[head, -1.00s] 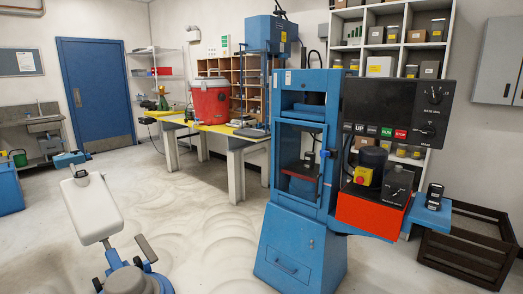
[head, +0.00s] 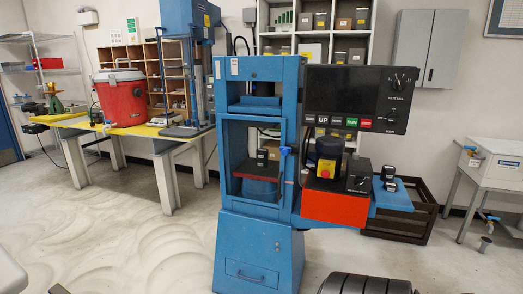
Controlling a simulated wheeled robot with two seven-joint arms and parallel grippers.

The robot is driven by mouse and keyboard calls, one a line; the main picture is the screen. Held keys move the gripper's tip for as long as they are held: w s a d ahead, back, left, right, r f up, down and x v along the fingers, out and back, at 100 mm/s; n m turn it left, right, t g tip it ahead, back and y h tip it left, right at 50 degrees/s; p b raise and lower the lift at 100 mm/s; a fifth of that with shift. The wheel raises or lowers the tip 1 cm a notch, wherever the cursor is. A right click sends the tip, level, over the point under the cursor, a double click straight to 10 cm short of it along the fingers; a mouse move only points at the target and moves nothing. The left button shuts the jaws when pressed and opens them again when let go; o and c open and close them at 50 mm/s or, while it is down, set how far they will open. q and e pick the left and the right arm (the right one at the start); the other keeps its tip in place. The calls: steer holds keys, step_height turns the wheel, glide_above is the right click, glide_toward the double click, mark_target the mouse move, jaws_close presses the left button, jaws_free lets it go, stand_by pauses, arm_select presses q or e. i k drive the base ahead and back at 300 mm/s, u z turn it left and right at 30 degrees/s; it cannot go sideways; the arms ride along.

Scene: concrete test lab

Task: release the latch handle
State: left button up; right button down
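The blue press-like machine (head: 258,255) stands upright near the middle of the head view. A small bright blue handle (head: 285,151), which looks like the latch handle, sticks out at the right edge of its framed front opening. Nothing touches it. The opening shows a dark red plate (head: 242,175) and a small dark object (head: 262,157) inside. Whether a clear door covers the opening is too small to tell. Neither of my grippers is clearly in view.
A control box (head: 345,98) with dials and an orange-red box (head: 335,207) jut out right of the opening. A dark crate (head: 400,228) stands behind at right. A yellow-topped table (head: 72,122) is at left. A dark ridged shape (head: 365,284) shows at the bottom edge. Floor at left is clear.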

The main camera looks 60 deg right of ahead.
mark_target(285, 150)
steer(key=z, duration=0.4)
steer(key=i, duration=1.05)
steer(key=z, duration=1)
steer(key=i, duration=0.2)
